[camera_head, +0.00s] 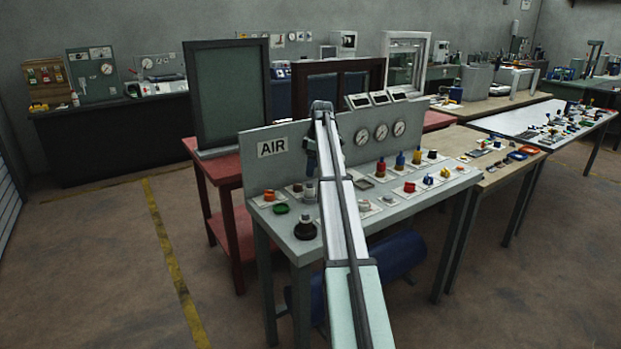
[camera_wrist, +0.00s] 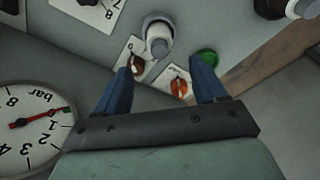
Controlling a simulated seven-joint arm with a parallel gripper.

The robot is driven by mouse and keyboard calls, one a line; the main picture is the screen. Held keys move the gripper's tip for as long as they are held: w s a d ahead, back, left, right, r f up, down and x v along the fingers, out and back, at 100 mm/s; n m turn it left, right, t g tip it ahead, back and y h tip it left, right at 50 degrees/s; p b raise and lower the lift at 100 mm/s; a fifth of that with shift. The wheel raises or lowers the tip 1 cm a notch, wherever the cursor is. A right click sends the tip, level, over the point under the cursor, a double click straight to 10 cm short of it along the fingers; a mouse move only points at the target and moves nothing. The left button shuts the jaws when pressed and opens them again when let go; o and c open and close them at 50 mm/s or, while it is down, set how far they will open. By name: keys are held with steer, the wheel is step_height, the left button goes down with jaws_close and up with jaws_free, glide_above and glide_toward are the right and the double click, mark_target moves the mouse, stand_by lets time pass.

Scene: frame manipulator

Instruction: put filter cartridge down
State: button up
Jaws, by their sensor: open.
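A pale grey and white cylinder (camera_wrist: 158,38), which looks like the filter cartridge, stands on the grey air bench top (camera_head: 345,221). In the head view the cylinder (camera_head: 309,191) shows just left of my arm. My gripper (camera_wrist: 164,75) is open in the wrist view, with its two blue fingers apart and nothing held between them. The cylinder is beyond the fingertips, apart from them. In the head view my gripper (camera_head: 311,162) hangs above the back left of the bench, partly hidden by my arm.
An orange knob on a card (camera_wrist: 180,86), a brown knob on a card (camera_wrist: 138,66) and a green dish (camera_wrist: 207,56) lie near the fingers. A pressure gauge (camera_wrist: 32,120) is close at left. A black knob (camera_head: 305,228) stands near the bench's front edge. The AIR panel (camera_head: 325,155) rises behind.

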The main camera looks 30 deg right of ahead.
steer(key=shift+s+d+r, duration=0.1)
steer(key=shift+r, duration=0.65)
steer(key=shift+s+d+r, duration=0.1)
steer(key=shift+r, duration=0.6)
